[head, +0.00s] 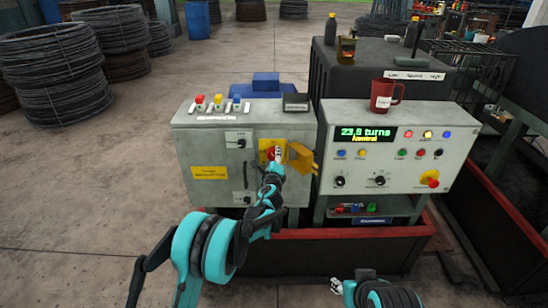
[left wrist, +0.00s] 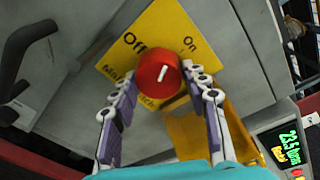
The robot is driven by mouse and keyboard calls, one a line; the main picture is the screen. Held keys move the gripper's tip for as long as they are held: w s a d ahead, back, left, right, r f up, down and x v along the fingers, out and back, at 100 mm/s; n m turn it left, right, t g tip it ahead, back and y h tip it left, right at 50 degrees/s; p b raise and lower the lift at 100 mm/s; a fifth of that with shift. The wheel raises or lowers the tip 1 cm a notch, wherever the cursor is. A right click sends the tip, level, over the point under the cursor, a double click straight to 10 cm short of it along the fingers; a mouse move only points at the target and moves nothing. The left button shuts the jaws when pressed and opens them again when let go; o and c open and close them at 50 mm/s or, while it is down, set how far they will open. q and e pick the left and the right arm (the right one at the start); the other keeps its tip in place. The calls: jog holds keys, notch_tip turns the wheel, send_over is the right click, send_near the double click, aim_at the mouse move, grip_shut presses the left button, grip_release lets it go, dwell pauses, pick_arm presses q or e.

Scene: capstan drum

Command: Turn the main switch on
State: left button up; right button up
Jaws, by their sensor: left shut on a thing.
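The main switch is a red round knob (left wrist: 158,75) with a white mark, on a yellow plate (left wrist: 118,66) lettered Off and On. In the left wrist view the mark points up and slightly right, between the two words. The plate sits on the front of the grey left cabinet (head: 188,150). My left gripper (head: 276,154) is at the plate and hides most of the knob in the head view. In the left wrist view its fingers (left wrist: 160,90) are shut on the knob's two sides. My right gripper (head: 337,286) is low at the bottom; its jaws are too small to read.
A yellow flap (head: 301,158) stands out just right of the switch. The right console (head: 400,115) has a lit display reading "23,8 turns", lamps, knobs and a red emergency button (head: 433,180). A red mug (head: 385,95) stands on top. A red-rimmed trough (head: 345,232) runs below.

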pick_arm(q)
jog(key=m, duration=0.4)
jog(key=shift+f+m+y, duration=0.1)
jog(key=shift+m+y, duration=0.2)
jog(key=shift+y, duration=0.1)
dwell(0.5)
jog(key=o, duration=1.2)
jog(key=shift+c, duration=0.2)
jog(key=s+r, duration=0.1)
jog(key=s, duration=1.1)
jog(key=shift+r, duration=0.15)
